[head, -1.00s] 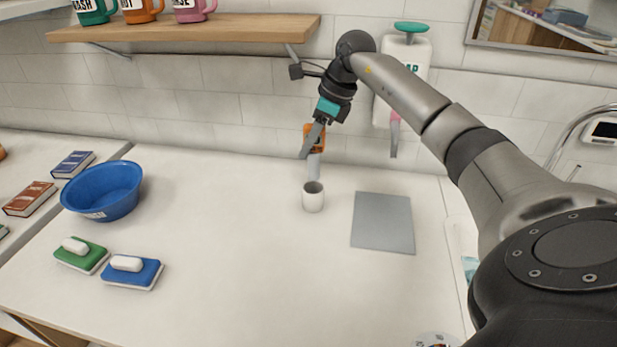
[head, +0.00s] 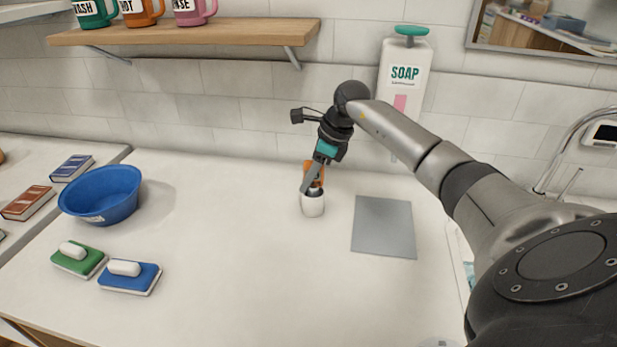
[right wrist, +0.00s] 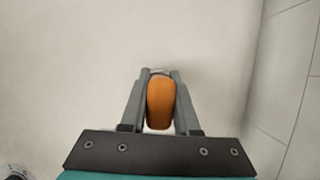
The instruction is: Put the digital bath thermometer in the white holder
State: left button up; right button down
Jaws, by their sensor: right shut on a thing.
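The digital bath thermometer (head: 314,170) has an orange head, which also shows between the fingers in the right wrist view (right wrist: 160,103). My right gripper (head: 312,180) is shut on it, directly above the white holder. The white holder (head: 313,206) is a small cup standing upright on the counter. The lower part of the thermometer is at or inside the holder's mouth; one finger partly covers it, so I cannot tell how deep it sits. My left gripper is not in view.
A grey mat (head: 384,227) lies right of the holder. A soap dispenser (head: 405,75) is on the wall behind. The counter's middle is clear.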

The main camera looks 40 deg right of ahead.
jog(key=c, duration=0.7)
grip_release()
jog(key=shift+o, duration=0.2)
jog(key=p+v, duration=0.1)
jog(key=v, duration=1.1)
jog(key=shift+r, duration=0.15)
